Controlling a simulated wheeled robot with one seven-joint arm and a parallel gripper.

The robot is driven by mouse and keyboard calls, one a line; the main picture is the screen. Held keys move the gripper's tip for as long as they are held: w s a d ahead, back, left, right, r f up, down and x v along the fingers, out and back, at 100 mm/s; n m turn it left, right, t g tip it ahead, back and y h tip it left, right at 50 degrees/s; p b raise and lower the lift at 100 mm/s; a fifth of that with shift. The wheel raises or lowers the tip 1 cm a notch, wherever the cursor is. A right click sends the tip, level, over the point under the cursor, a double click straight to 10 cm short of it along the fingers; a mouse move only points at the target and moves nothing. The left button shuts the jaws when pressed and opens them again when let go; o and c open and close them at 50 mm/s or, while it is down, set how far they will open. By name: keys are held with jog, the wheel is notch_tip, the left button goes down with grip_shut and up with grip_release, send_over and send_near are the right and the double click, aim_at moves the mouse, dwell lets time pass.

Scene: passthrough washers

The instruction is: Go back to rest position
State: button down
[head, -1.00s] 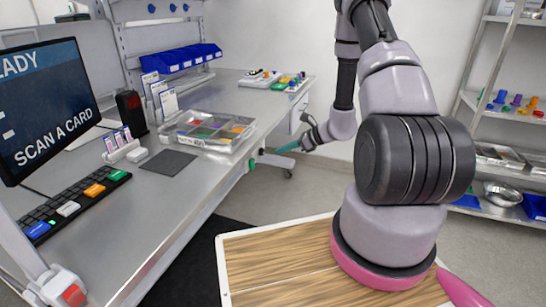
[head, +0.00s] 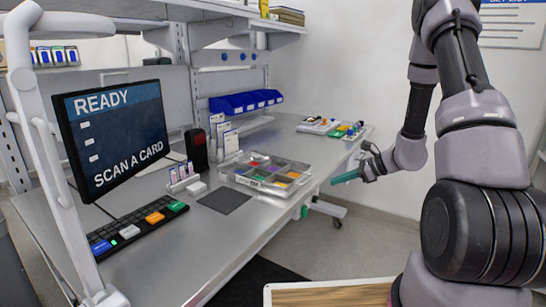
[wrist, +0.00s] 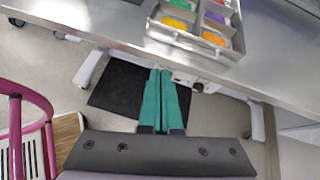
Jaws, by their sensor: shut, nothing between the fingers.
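My gripper (head: 345,178) has green fingers and shows in the head view just off the front edge of the metal workbench (head: 175,255). The green fingers also show in the wrist view (wrist: 161,98), lying side by side and shut with nothing between them. They point toward the bench edge, above the floor and a dark mat. My arm bends down from the upper right in the head view. My gripper touches nothing that I can see.
A compartment tray (head: 265,174) with coloured contents sits near the bench's front edge. A monitor (head: 113,135), a keyboard (head: 137,228) and blue bins (head: 246,102) are also on or above the bench.

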jog(key=s+a+r+n+g, duration=0.1)
jog(key=s+a+r+n, duration=0.15)
jog(key=r, duration=0.35)
jog(key=s+a+r+n+g, duration=0.1)
jog(key=s+r+n, duration=0.15)
jog(key=r, duration=0.35)
jog(key=s+d+r+n+t+h, duration=0.1)
jog(key=s+r+n+h, duration=0.3)
jog(key=s+r, duration=0.5)
jog(key=s+d+r+n+t+h, duration=0.2)
jog(key=s+r+n+h, duration=0.2)
jog(key=s+r+n, duration=0.4)
jog(key=s+r, duration=0.2)
jog(key=s, duration=0.1)
jog(key=shift+r+n+t, duration=0.2)
jog(key=shift+n+t, duration=0.1)
jog(key=shift+n, duration=0.1)
jog(key=c, duration=1.5)
grip_release()
jog(key=shift+c, duration=0.2)
